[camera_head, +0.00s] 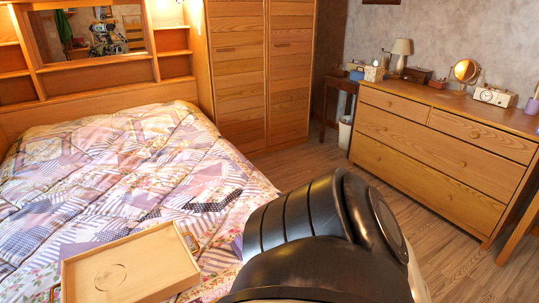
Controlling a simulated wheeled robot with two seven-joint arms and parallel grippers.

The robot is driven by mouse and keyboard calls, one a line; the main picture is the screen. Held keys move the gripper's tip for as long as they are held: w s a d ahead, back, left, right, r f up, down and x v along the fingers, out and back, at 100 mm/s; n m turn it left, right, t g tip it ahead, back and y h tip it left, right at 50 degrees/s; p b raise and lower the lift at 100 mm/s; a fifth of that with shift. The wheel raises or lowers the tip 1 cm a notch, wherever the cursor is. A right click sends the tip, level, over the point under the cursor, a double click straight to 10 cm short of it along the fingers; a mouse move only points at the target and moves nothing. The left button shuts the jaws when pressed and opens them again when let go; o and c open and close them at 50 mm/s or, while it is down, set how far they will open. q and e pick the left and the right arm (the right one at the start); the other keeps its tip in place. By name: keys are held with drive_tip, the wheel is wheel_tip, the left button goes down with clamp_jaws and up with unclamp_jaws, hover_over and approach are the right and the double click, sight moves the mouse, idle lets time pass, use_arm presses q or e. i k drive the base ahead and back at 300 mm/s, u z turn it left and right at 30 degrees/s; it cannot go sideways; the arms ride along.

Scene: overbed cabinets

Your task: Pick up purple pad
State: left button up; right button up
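I cannot clearly make out a purple pad. A small purplish patch (237,245) shows on the bed's near right edge, partly hidden behind my black arm link; I cannot tell whether it is a pad or part of the quilt. The link fills the lower middle of the view and hides part of the bed edge and floor. Neither my left nor my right gripper is in view.
A wooden tray (75,272) lies on the patchwork quilt (100,175). A wooden dresser (440,140) stands right, holding a mirror (466,71), radio (494,97) and lamp (401,50). A white bin (345,132) stands by it. Floor (310,160) between bed and dresser is clear.

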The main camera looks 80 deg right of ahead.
sight(237, 245)
drive_tip(key=z, duration=2.5)
